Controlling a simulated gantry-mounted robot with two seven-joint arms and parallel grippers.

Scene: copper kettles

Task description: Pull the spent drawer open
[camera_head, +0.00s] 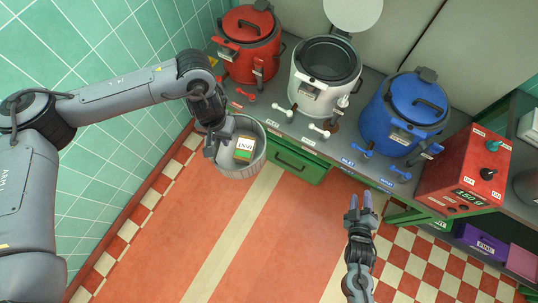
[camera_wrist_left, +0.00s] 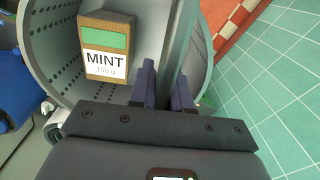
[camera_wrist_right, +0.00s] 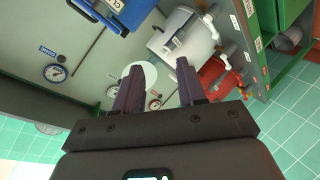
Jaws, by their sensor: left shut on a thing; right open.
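A green drawer (camera_head: 298,165) with a dark bar handle is in the front of the counter, below the white kettle. It looks closed, and I cannot read its label. My left gripper (camera_head: 212,148) is shut on the grey bar of a perforated metal basket (camera_head: 258,160), just left of the drawer; the bar also shows between the fingers in the left wrist view (camera_wrist_left: 178,45). A MINT box (camera_head: 244,148) lies in the basket and shows in the left wrist view (camera_wrist_left: 106,48). My right gripper (camera_head: 361,203) is open and empty, right of the drawer and in front of the counter.
Red (camera_head: 248,45), white (camera_head: 322,75) and blue (camera_head: 405,108) kettles stand on the grey counter, with taps along its front. A red box (camera_head: 464,170) with knobs is at the right. Purple and pink bins (camera_head: 482,243) sit below it. The floor (camera_head: 290,235) in front is clear.

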